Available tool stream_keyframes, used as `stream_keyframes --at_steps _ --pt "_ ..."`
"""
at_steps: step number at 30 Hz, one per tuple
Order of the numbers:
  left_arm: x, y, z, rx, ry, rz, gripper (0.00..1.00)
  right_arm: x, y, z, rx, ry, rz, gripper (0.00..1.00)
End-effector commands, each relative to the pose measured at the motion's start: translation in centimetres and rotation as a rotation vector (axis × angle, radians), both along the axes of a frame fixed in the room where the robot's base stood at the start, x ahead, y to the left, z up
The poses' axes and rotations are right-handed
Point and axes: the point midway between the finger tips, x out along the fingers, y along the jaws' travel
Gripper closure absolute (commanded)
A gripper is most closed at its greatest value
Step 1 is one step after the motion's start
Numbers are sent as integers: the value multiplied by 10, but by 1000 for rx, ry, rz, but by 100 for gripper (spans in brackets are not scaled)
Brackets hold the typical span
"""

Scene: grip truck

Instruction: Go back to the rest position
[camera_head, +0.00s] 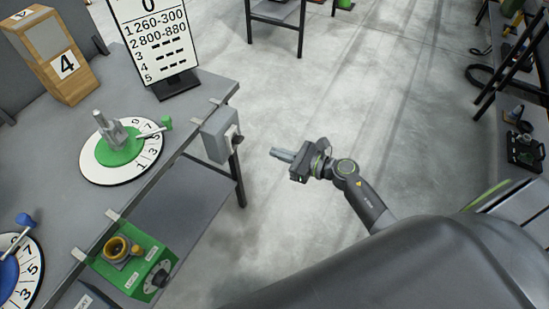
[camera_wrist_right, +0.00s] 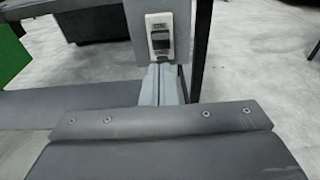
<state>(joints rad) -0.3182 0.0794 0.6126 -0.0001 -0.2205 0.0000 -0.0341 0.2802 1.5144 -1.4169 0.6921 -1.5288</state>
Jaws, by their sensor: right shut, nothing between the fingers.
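My right gripper (camera_head: 281,154) shows in the head view over the open floor, to the right of the table. Its fingers are together with nothing between them, and they point left toward the grey switch box. In the right wrist view the closed fingers (camera_wrist_right: 161,85) show in the middle, just below the box's switch. My right arm reaches in from the lower right. My left gripper is not in either view.
The grey switch box (camera_head: 217,136) hangs at the table's (camera_head: 187,121) edge. On the table are a green dial (camera_head: 147,171), a wooden block marked 4 (camera_head: 66,66) and a sign (camera_head: 158,42). A green box (camera_head: 117,275) sits below. Floor (camera_head: 330,100) is clear around the gripper.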

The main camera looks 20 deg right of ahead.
Motion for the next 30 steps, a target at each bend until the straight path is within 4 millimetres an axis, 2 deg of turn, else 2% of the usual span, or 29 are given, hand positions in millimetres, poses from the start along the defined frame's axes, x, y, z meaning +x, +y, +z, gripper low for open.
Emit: stream_keyframes --at_steps 9,16,19,20,23,25,29,30 --pt "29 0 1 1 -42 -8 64 0 0 1 1 -1 0 100" --pt "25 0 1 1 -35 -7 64 0 -1 -2 15 11 -9 100" --pt "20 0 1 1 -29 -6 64 -3 -8 -17 122 89 -73 100" --pt "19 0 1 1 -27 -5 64 -4 -12 -25 178 130 -107 100" --pt "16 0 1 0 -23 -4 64 -14 -33 -65 450 322 -286 100" --pt "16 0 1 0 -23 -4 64 -29 -51 -104 690 481 -455 100" --pt "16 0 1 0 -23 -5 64 -77 -84 -185 1134 742 -814 100" --pt "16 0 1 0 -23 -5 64 -95 -92 -209 1257 802 -925 100"
